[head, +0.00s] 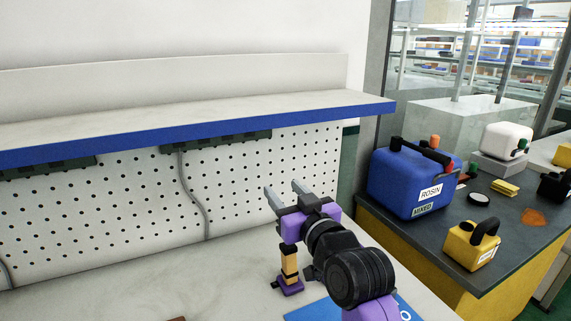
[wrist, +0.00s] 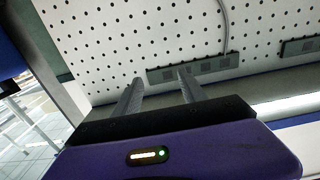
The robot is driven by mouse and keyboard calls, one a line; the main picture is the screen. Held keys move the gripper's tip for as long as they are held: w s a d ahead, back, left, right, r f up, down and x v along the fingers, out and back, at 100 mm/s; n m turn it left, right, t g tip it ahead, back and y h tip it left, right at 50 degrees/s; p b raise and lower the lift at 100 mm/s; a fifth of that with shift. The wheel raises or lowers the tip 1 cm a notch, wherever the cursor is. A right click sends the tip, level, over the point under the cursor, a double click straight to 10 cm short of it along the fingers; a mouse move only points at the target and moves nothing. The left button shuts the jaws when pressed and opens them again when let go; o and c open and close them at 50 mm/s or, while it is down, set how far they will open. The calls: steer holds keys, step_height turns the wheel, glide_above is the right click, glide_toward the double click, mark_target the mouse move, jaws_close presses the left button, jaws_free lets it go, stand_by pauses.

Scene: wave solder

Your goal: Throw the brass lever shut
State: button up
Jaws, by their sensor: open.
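No brass lever can be made out for certain in either view. My gripper (head: 284,190) is open and empty, held above the light bench in front of the pegboard. In the wrist view its two grey fingers (wrist: 160,80) stand apart with nothing between them. Just below it in the head view is a short tan-and-black upright piece (head: 289,262) with a purple foot. I cannot tell whether this is a thing on the bench or part of my arm. My arm hides part of the bench behind it.
A shelf (head: 200,124) with a blue edge overhangs the white pegboard (head: 100,215). A grey cable (head: 190,195) hangs down the board. At the right, a dark-topped table holds a blue ROSIN container (head: 395,185), a yellow can (head: 468,250) and a white can (head: 505,141).

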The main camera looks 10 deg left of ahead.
step_height(320, 180, up, 6)
steer(key=shift+c, duration=0.4)
